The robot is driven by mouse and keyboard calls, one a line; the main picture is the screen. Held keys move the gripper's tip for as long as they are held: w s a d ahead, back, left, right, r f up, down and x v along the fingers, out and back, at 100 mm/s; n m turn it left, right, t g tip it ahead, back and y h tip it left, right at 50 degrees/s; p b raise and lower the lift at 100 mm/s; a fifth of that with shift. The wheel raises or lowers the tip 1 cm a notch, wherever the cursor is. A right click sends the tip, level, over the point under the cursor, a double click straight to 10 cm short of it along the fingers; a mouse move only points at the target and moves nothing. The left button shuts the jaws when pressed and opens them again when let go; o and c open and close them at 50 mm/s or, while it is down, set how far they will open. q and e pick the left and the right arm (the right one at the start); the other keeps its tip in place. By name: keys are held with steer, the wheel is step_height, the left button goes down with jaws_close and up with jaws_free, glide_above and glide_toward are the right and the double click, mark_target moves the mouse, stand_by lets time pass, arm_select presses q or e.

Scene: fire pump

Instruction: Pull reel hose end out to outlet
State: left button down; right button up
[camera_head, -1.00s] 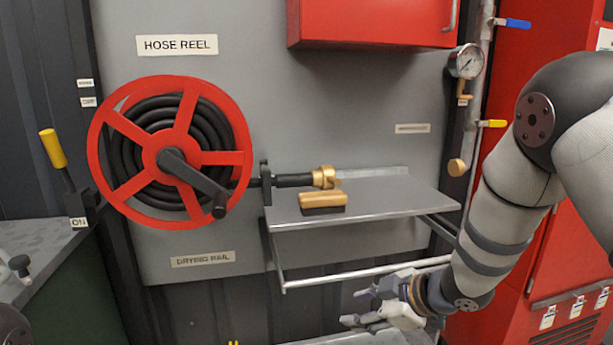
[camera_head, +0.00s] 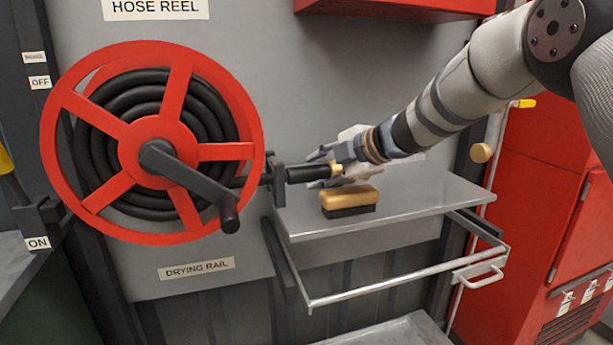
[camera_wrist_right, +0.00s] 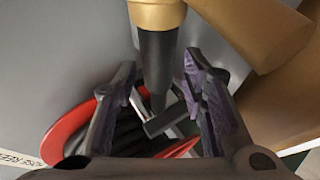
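The red hose reel (camera_head: 225,95) with coiled black hose (camera_head: 150,95) is on the grey wall panel at left. The black hose end (camera_head: 308,173) sticks out to the right through a dark bracket (camera_head: 278,185), above a metal shelf. My right gripper (camera_head: 325,170) is at the hose end, partly covering its brass coupling. In the right wrist view, the open fingers (camera_wrist_right: 160,85) stand either side of the black hose end (camera_wrist_right: 157,60), with gaps showing. The brass coupling (camera_wrist_right: 157,12) is at the top of that view. My left gripper is out of view.
A yellow-handled brush (camera_head: 350,199) lies on the shelf (camera_head: 430,197) just below my right gripper. A rail (camera_head: 390,283) runs under the shelf. A round brass fitting (camera_head: 481,153) and a red cabinet (camera_head: 545,190) are at right. The reel's crank handle (camera_head: 229,212) juts outward.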

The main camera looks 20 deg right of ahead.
mark_target(311, 171)
steer(key=x, duration=0.3)
steer(key=shift+s+f, duration=0.1)
steer(key=shift+w+a, duration=0.15)
steer(key=shift+w, duration=0.1)
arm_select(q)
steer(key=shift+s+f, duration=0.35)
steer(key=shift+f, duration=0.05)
arm_select(e)
jaws_close()
